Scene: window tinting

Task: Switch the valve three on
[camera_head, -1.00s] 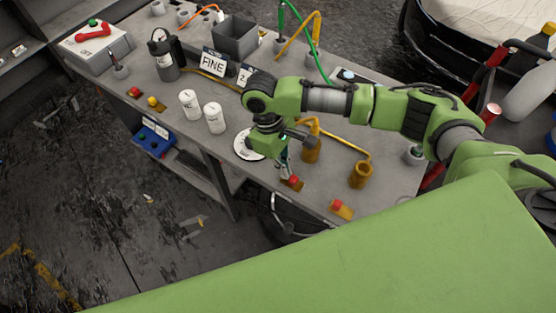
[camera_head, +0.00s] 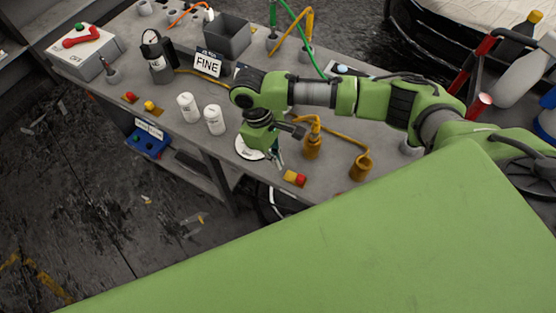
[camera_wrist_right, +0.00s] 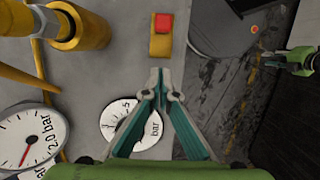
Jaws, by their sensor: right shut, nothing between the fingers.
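The valve switch nearest my gripper, a small yellow and red block (camera_head: 295,179), sits at the front edge of the bench; its yellow part is left of its red part. In the right wrist view the valve block (camera_wrist_right: 160,36) is upper middle, just ahead of my fingertips, with a small gap. My right gripper (camera_head: 280,163) is shut and empty, just behind and left of the block; its tips meet in the wrist view (camera_wrist_right: 160,80). A green and black gripper (camera_wrist_right: 292,62), apparently my left, shows at the right of the wrist view; its opening is unclear.
Two more switches, one red (camera_head: 130,97) and one yellow (camera_head: 150,105), sit at the bench's left front. White canisters (camera_head: 214,120), orange pipe fittings (camera_head: 360,166) and a round gauge (camera_wrist_right: 28,142) stand close by. My green body covers the lower right.

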